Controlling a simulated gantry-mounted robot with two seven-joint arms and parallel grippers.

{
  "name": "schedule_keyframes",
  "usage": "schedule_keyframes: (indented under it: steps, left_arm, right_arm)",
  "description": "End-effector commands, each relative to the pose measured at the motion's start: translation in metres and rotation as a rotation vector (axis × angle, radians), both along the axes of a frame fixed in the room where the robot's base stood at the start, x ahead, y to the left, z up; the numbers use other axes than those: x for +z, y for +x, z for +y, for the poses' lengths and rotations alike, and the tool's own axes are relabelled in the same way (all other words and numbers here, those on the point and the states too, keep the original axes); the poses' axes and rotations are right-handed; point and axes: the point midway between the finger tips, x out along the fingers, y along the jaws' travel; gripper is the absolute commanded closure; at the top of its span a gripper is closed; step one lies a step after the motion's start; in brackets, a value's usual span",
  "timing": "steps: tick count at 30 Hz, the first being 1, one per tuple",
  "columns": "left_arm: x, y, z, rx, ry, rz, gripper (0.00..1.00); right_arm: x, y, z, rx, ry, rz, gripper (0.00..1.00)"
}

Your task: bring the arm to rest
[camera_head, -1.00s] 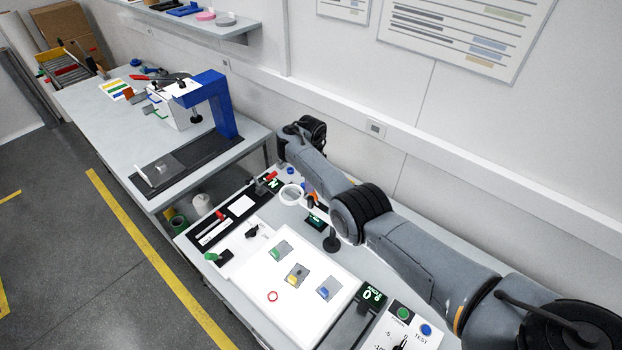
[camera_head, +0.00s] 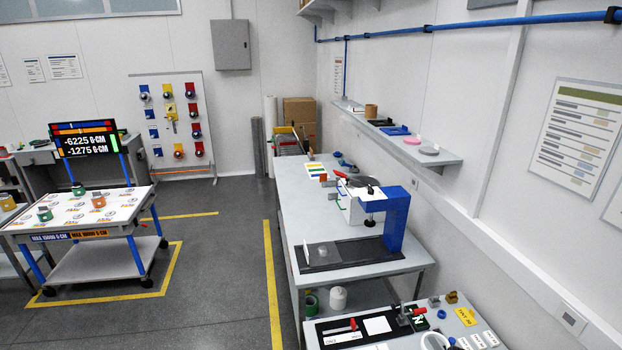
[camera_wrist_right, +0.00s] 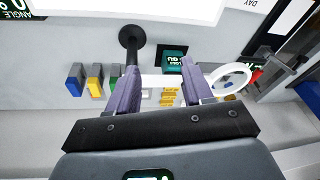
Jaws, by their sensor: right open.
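My right gripper (camera_wrist_right: 160,76) shows in the right wrist view. Its two purple-grey fingers are apart, and nothing is held between them. Beyond them lie the bench top and a small green-lit display (camera_wrist_right: 173,60). Neither arm shows in the head view, and my left gripper is in no current frame.
In the wrist view, a black round-topped post (camera_wrist_right: 131,38) stands by the left finger, a white ring (camera_wrist_right: 232,78) is by the right, and blue (camera_wrist_right: 75,80) and yellow (camera_wrist_right: 95,82) blocks lie left. In the head view, a blue-framed press (camera_head: 397,220) stands on the long bench.

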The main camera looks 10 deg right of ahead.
Motion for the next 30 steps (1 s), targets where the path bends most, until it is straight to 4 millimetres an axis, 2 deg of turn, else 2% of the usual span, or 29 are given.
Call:
schedule_keyframes:
  steps: [1,7,12,15,18,21,25,30]
  left_arm:
    - [0.009,0.0,0.0,-0.001,0.001,-0.001,0.47]
    - [0.026,0.0,0.002,-0.004,0.009,0.0,0.47]
    - [0.037,0.0,0.003,-0.007,0.012,0.0,0.47]
    - [0.042,0.0,0.003,-0.007,0.011,0.0,0.47]
    - [0.045,0.0,0.003,-0.007,0.011,0.0,0.47]
    - [0.047,-0.001,0.002,-0.006,0.01,0.001,0.47]
    - [0.048,0.0,0.002,-0.004,0.005,0.0,0.47]
    - [0.048,0.0,0.0,0.001,0.0,0.001,0.47]
  right_arm:
    - [0.001,-0.02,0.019,0.123,-0.014,0.014,0.49]
    - [0.015,-0.099,0.097,0.63,-0.063,0.042,0.49]
    - [0.048,-0.167,0.154,0.997,-0.092,0.039,0.49]
    - [0.07,-0.2,0.179,1.158,-0.105,0.028,0.49]
    - [0.09,-0.225,0.195,1.275,-0.118,0.015,0.49]
    - [0.103,-0.24,0.206,1.351,-0.127,0.005,0.49]
    - [0.112,-0.249,0.212,1.397,-0.134,-0.003,0.49]
    - [0.114,-0.251,0.213,1.406,-0.136,-0.004,0.49]
